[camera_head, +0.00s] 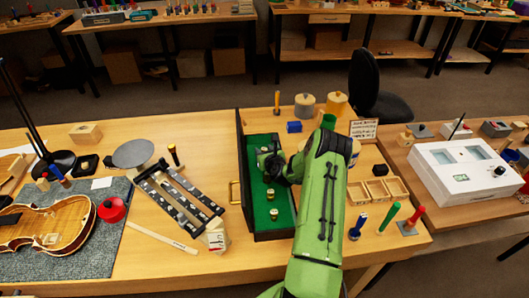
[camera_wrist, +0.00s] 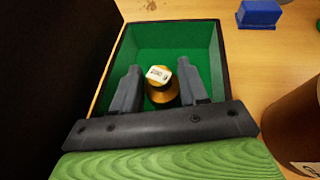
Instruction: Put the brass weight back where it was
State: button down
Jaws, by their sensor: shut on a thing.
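A long black case (camera_head: 273,236) with a green lining stands open on the bench, its dark lid raised along the left side. Two brass weights stand in its near half, one at the middle (camera_head: 270,194) and one nearer the front (camera_head: 274,214). My gripper (camera_head: 268,161) is over the far half of the case. In the wrist view, my gripper (camera_wrist: 160,84) is shut on a brass weight (camera_wrist: 162,94) with a small white label on top. The green lining shows around and beyond it. I cannot tell whether its base touches the lining. My arm hides part of the case's right side.
A blue block (camera_head: 294,127) stands just right of the case's far end; it also shows in the wrist view (camera_wrist: 259,13). Tins (camera_head: 305,104) stand behind. A wooden compartment tray (camera_head: 378,190) lies right of my arm. A violin (camera_head: 50,222) lies far left.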

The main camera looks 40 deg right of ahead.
jog(key=c, duration=0.9)
grip_release()
jog(key=shift+s+a+f, duration=0.1)
jog(key=shift+s+f, duration=0.1)
jog(key=shift+f, duration=0.3)
jog(key=o, duration=0.3)
jog(key=shift+f, duration=0.15)
jog(key=shift+s, duration=0.1)
jog(key=shift+r+p, duration=0.55)
jog(key=shift+r, duration=0.1)
jog(key=v, duration=1.1)
jog(key=shift+s+r+b, duration=0.2)
jog(key=shift+r+b, duration=0.15)
jog(key=shift+r, duration=0.15)
